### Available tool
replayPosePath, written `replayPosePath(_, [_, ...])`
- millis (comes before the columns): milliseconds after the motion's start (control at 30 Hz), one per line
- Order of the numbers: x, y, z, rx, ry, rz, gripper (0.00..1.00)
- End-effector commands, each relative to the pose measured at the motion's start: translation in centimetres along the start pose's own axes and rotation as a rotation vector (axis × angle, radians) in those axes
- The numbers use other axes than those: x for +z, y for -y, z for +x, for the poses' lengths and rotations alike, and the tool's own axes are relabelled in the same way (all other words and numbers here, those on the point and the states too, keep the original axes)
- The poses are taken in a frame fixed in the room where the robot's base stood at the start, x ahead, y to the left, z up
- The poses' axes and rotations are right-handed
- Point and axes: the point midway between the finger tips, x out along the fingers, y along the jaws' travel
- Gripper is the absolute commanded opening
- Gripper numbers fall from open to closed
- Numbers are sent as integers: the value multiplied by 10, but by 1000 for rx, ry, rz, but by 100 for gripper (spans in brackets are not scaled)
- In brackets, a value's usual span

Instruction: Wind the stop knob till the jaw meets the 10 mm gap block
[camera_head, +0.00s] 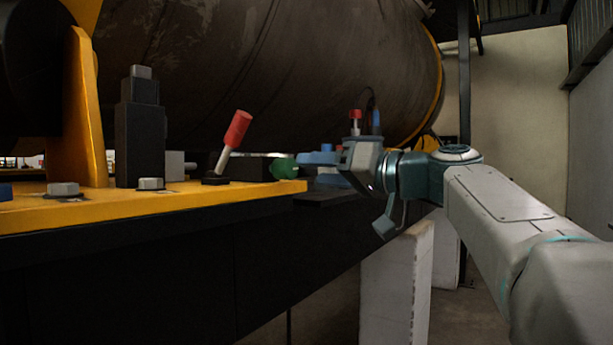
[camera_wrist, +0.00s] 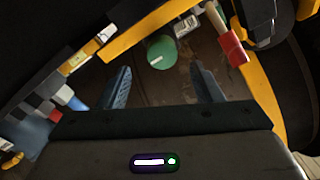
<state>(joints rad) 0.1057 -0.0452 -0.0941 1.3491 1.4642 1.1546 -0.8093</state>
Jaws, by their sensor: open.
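A green round knob (camera_head: 284,168) sits at the right end of the yellow-edged bench; I take it for the stop knob. In the wrist view the knob (camera_wrist: 161,50) shows a white mark on its face. My gripper (camera_head: 318,160) is just right of the knob, pointing toward it. In the wrist view its two blue fingers (camera_wrist: 160,72) are apart, with the knob ahead between them and nothing held. A small silver-grey block (camera_head: 175,165) stands further left on the bench. I cannot tell which parts are the jaw and the 10 mm gap block.
A red-handled lever (camera_head: 236,130) leans up left of the knob; it also shows in the wrist view (camera_wrist: 232,47). A dark stepped block (camera_head: 140,130) and a yellow upright (camera_head: 85,115) stand further left. A large dark tank (camera_head: 270,70) fills the back.

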Motion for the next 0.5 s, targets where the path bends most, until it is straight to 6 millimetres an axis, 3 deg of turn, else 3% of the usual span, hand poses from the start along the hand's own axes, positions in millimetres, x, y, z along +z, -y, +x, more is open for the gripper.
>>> replayPosePath(367, [1, 4, 0, -15, 7, -1, 59])
replayPosePath(433, [2, 4, 0, -14, 9, 1, 46])
replayPosePath(500, [8, 0, 0, -1, 22, 12, 46])
